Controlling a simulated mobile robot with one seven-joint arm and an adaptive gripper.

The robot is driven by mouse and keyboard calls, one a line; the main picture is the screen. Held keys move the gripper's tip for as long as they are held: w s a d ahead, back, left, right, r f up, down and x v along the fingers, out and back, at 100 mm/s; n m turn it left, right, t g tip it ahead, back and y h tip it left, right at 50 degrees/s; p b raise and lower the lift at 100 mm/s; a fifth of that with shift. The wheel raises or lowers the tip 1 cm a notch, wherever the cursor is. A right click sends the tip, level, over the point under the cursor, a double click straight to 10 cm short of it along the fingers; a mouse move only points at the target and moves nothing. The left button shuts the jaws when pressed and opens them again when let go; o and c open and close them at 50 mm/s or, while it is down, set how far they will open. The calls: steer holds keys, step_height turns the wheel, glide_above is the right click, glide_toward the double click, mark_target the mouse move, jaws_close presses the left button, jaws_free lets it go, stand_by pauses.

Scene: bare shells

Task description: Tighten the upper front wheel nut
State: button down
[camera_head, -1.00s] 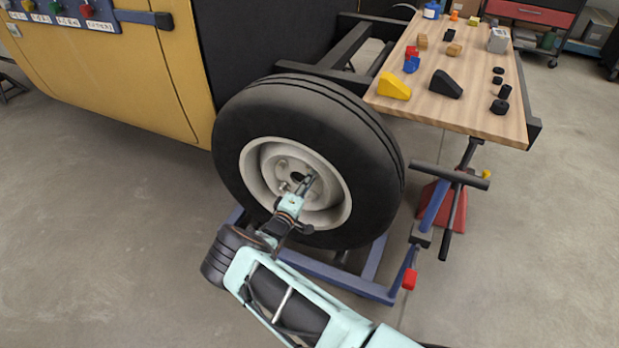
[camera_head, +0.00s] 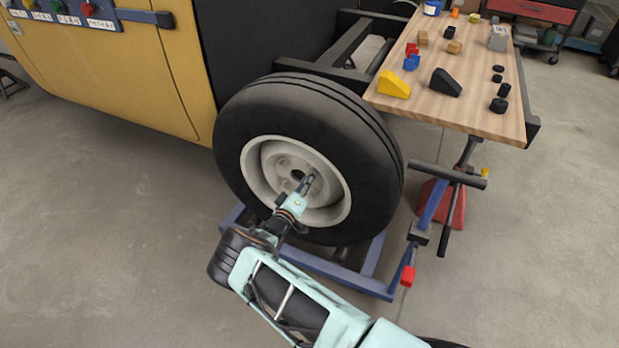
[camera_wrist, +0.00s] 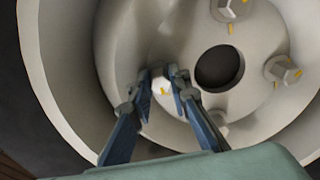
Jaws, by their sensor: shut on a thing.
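The wheel is a black tyre (camera_head: 235,120) on a pale rim (camera_head: 262,165); the rim (camera_wrist: 65,60) fills much of the wrist view. My gripper (camera_head: 311,176) reaches the hub in the head view. In the wrist view my gripper (camera_wrist: 162,82) has its two fingers closed on either side of a wheel nut (camera_wrist: 162,88) with a yellow mark. Other nuts show at the top (camera_wrist: 228,9), the right (camera_wrist: 283,70) and below the dark centre hole (camera_wrist: 218,65), the last partly behind a finger. I cannot tell from the wrist view which nut is upper front.
A blue stand (camera_head: 350,278) is under the wheel. A wooden bench (camera_head: 425,105) with small blocks and a black T-handled tool (camera_head: 450,176) are at the right. The yellow vehicle body (camera_head: 130,75) is at the left. The floor (camera_head: 110,250) at the left is clear.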

steer(key=c, duration=1.8)
jaws_free()
steer(key=v, duration=1.2)
steer(key=shift+r, duration=0.1)
